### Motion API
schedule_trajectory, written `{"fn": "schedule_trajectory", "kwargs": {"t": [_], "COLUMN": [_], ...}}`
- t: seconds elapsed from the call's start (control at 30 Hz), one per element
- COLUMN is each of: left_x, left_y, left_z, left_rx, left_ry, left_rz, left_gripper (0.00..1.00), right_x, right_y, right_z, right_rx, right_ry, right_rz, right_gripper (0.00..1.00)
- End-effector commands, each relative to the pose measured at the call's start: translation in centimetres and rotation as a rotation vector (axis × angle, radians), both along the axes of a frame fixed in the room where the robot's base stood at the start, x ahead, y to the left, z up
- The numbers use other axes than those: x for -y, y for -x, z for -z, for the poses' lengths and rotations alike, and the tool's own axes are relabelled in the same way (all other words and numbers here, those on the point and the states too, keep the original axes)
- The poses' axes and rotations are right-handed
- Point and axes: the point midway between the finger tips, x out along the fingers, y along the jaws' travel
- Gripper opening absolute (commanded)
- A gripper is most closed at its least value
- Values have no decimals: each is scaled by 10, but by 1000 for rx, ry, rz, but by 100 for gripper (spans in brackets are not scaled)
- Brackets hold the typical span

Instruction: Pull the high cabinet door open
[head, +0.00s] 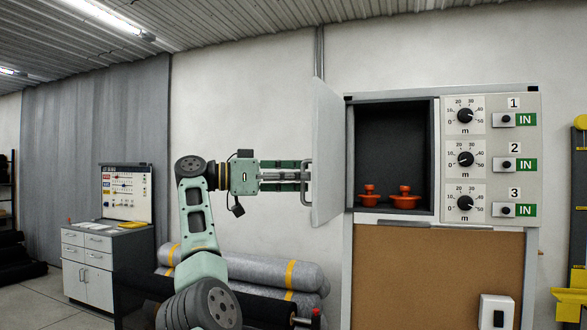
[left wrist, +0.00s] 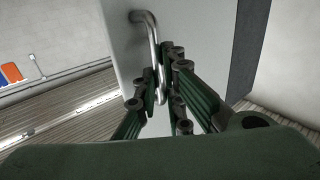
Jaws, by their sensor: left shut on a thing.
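The high cabinet door (head: 327,150) is a pale panel hinged at the cabinet's left side. It stands wide open, swung out toward me. Its metal bar handle (head: 305,182) is on the door's left face. My left gripper (head: 303,176) is at that handle, its arm reaching in from the left. In the left wrist view its dark green fingers (left wrist: 162,88) are shut around the lower part of the handle (left wrist: 154,48). The open cabinet (head: 391,215) shows a dark inside with two orange-red knobbed objects (head: 404,198) on its floor. My right gripper is not in view.
A control panel (head: 490,155) with dials and switches is right of the opening. Grey rolls (head: 250,272) with yellow bands lie below my left arm. A white drawer unit (head: 85,262) stands at left. Bare wall is behind the arm.

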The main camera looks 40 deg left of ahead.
Motion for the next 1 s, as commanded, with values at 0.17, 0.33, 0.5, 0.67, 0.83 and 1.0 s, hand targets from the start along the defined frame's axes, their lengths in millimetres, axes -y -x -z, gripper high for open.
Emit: {"fn": "schedule_trajectory", "kwargs": {"t": [0.17,0.33,0.5,0.67,0.83,1.0], "left_x": [0,1,1,1,1,0], "left_y": [-1,-2,-1,-2,-2,-1], "left_z": [-5,-5,-5,-4,-2,-2], "left_rx": [12,12,12,9,6,5], "left_ry": [4,3,3,3,3,2], "left_rz": [11,12,12,13,13,12], "left_gripper": [0,0,0,22,26,26], "right_x": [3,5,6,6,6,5], "right_y": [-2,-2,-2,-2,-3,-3], "right_z": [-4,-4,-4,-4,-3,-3], "right_rx": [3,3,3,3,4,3], "right_ry": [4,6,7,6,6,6], "right_rz": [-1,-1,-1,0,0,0], "right_gripper": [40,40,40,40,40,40]}}
